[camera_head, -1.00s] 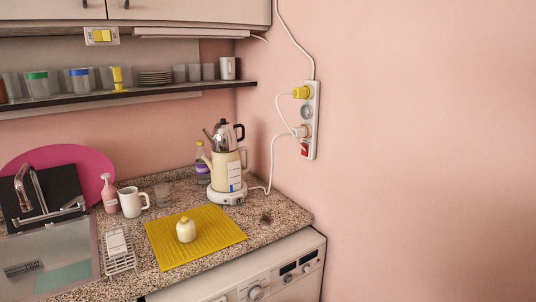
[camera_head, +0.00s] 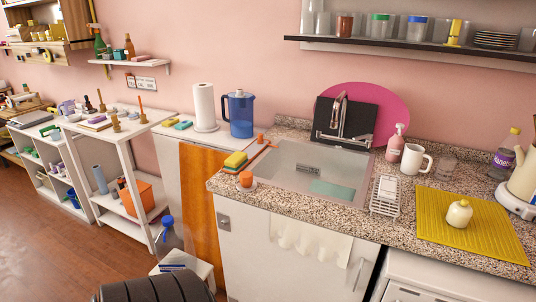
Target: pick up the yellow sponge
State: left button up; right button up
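A yellow sponge (camera_head: 236,159) with a green layer sits at the left end of the speckled counter, beside the sink. It seems stacked on another yellow-and-green piece; the exact number of sponges is hard to tell. A small orange-topped item (camera_head: 246,178) stands just in front of it. A small yellow piece (camera_head: 170,122) and a blue-and-yellow piece (camera_head: 183,124) lie on the white cabinet farther left; they may be sponges too. Neither of my grippers shows in the view.
The sink (camera_head: 290,165) with a dark board behind it lies right of the sponge. A paper towel roll (camera_head: 204,105) and a blue pitcher (camera_head: 241,114) stand behind it to the left. A white drying rack (camera_head: 385,196) and a yellow mat (camera_head: 440,232) are farther right.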

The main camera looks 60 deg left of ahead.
aim_at(238, 159)
jog(key=l+u, duration=0.1)
jog(key=u, duration=2)
jog(key=i+l, duration=0.1)
jog(key=i, duration=0.05)
